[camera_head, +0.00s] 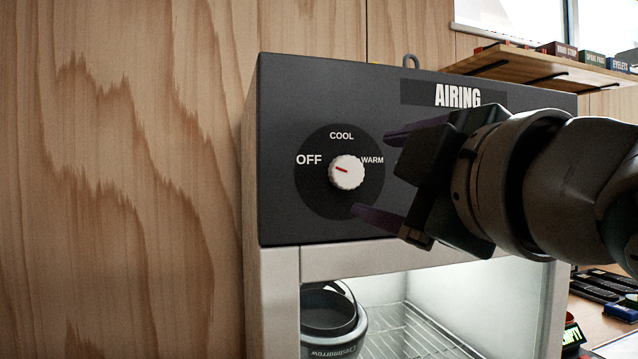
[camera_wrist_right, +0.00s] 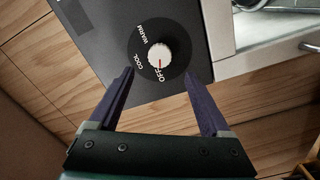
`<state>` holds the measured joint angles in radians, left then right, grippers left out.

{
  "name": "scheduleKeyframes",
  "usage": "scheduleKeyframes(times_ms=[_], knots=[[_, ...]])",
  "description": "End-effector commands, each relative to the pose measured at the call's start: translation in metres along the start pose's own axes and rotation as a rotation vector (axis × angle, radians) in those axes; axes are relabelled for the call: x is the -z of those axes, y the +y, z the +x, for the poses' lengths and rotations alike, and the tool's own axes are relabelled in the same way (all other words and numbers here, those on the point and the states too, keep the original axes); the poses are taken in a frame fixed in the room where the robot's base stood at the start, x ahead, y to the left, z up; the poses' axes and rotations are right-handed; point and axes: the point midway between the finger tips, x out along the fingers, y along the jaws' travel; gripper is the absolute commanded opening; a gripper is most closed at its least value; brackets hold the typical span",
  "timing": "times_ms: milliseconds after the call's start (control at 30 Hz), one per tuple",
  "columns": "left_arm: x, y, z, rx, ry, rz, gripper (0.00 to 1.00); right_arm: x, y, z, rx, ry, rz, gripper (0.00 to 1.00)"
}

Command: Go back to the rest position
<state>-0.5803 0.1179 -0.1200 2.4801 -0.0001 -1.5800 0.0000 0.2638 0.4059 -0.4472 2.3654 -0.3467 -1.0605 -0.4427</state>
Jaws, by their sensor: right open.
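My right gripper (camera_head: 370,174) comes in from the right in the head view. It is open and empty, its two purple fingers pointing at the round white knob (camera_head: 347,173) of the AIRING cabinet. In the right wrist view, the open fingers (camera_wrist_right: 159,75) stand apart on either side, with the knob (camera_wrist_right: 157,55) ahead of the gap between them and clear of both. The knob's red mark points toward OFF. My left gripper is in neither view.
The airing cabinet (camera_head: 285,110) stands against a wood-panelled wall (camera_head: 120,180). A dark pot-like item (camera_head: 333,318) sits in its lit lower compartment beside a wire rack (camera_head: 410,342). A wall shelf (camera_head: 535,72) with small boxes is at upper right. A bench (camera_head: 595,325) holds items at lower right.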

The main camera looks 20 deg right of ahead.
Motion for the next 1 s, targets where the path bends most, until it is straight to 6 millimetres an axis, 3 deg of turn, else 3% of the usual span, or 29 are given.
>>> scheduleKeyframes(times_ms=[200,733,867,1000], knots=[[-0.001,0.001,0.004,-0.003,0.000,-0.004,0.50,0.000,-0.001,-0.019,0.001,-0.001,0.000,0.82],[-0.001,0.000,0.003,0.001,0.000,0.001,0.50,-0.005,-0.007,-0.021,0.024,-0.018,0.021,0.82],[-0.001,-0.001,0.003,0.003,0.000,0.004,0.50,-0.035,-0.050,-0.033,0.157,-0.133,0.156,0.82],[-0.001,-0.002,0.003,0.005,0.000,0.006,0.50,-0.087,-0.130,-0.076,0.390,-0.385,0.404,0.82]])
